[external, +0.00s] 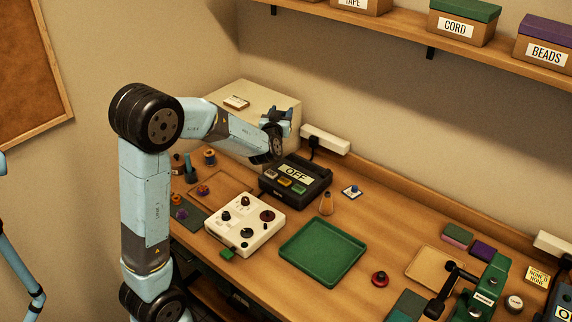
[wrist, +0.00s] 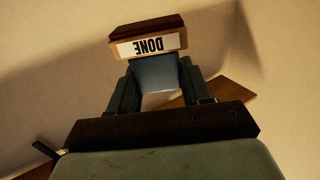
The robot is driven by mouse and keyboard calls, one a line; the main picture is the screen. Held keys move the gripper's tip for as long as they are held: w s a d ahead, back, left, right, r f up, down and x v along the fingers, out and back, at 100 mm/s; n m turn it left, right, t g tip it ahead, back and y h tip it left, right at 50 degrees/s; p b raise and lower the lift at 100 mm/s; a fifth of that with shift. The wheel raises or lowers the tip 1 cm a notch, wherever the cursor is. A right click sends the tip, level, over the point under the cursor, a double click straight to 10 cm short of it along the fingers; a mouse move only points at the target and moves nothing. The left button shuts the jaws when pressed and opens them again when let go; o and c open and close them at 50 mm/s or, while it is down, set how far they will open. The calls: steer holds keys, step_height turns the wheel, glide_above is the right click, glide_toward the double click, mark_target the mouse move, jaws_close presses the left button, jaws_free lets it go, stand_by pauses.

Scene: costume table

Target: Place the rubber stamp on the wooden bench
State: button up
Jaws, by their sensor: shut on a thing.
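The rubber stamp (wrist: 149,48) shows in the wrist view as a wooden block with a white DONE label, upside down, a dark red layer and a blue-grey handle. My gripper (wrist: 158,75) is shut on the handle, with a finger on each side. In the external view, my gripper (external: 277,115) is raised above the back left of the bench, near the cream box. I cannot make out the stamp there. The wooden bench (external: 368,295) runs along the wall, with bare wood between its objects.
A black OFF box (external: 296,180) stands below my gripper. A white control panel (external: 246,223) and green tray (external: 322,252) lie nearer. Bare wood shows right of the tray.

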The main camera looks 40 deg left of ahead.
steer(key=s+a+r+n+g+y, duration=0.4)
steer(key=a+r+n+g+y, duration=0.45)
steer(key=a, duration=0.55)
glide_above(259, 106)
steer(key=shift+m+g, duration=0.25)
steer(key=shift+g, duration=0.1)
steer(key=f, duration=0.9)
steer(key=shift+s+d, duration=0.1)
steer(key=shift+s, duration=0.2)
steer(key=shift+w+f, duration=0.25)
steer(key=shift+f, duration=1.55)
steer(key=shift+f, duration=0.1)
steer(key=o, duration=1.1)
steer(key=shift+c, duration=0.2)
